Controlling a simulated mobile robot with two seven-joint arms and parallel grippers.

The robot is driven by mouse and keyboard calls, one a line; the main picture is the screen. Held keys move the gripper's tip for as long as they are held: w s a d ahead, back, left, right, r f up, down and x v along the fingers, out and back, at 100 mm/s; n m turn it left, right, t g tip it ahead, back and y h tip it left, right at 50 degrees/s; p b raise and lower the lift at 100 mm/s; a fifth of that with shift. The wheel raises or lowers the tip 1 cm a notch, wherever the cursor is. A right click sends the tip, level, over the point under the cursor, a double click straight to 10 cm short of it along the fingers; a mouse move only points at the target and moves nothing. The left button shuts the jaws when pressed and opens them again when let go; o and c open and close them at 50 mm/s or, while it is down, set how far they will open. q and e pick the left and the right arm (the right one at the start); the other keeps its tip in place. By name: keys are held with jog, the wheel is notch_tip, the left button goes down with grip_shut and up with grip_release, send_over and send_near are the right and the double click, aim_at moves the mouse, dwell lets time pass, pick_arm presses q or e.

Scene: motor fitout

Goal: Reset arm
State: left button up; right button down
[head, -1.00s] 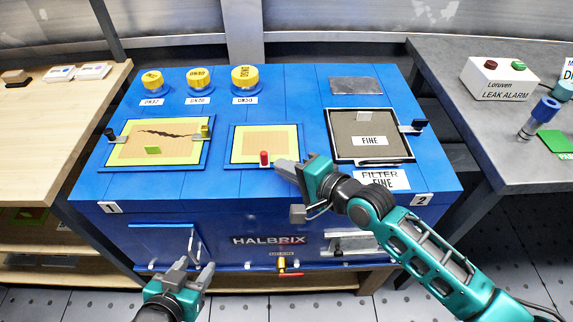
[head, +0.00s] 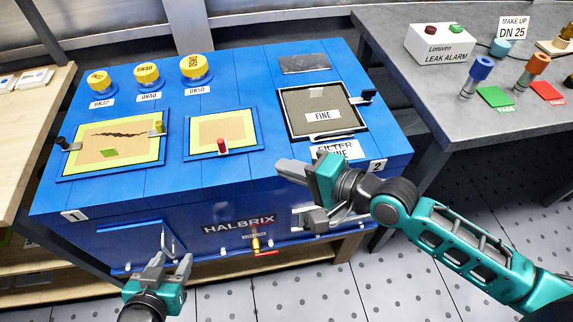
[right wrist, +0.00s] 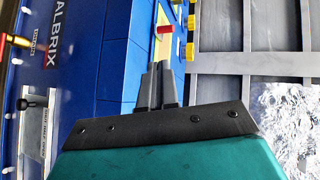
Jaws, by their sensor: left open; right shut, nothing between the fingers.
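My right gripper (head: 284,168) is shut and empty, held over the front right part of the blue HALBRIX machine (head: 228,185). In the right wrist view its closed fingertips (right wrist: 160,70) point toward a red knob (right wrist: 165,29), apart from it. In the head view the red knob (head: 222,146) stands at the front of the middle yellow-framed panel, left of the gripper. My left gripper (head: 173,264) is open and empty, low in front of the machine's front left face.
Yellow-capped DN jars (head: 195,68) stand at the machine's back left. The FINE filter panel (head: 322,100) is at the right. A grey bench (head: 450,90) with a leak alarm box (head: 441,44) stands to the right, and a wooden bench (head: 30,130) to the left.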

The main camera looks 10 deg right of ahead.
dwell(0.3)
jog(key=s+d+f+n+h, duration=0.4)
jog(key=f+n, duration=0.1)
jog(key=f, duration=0.2)
jog(key=s+d+f+n+h, duration=0.4)
jog(key=s+d+f+n, duration=0.1)
jog(key=f+n, duration=0.1)
jog(key=shift+d+f+n+t, duration=0.25)
jog(key=shift+f+n+t, duration=0.05)
jog(key=shift+f, duration=0.15)
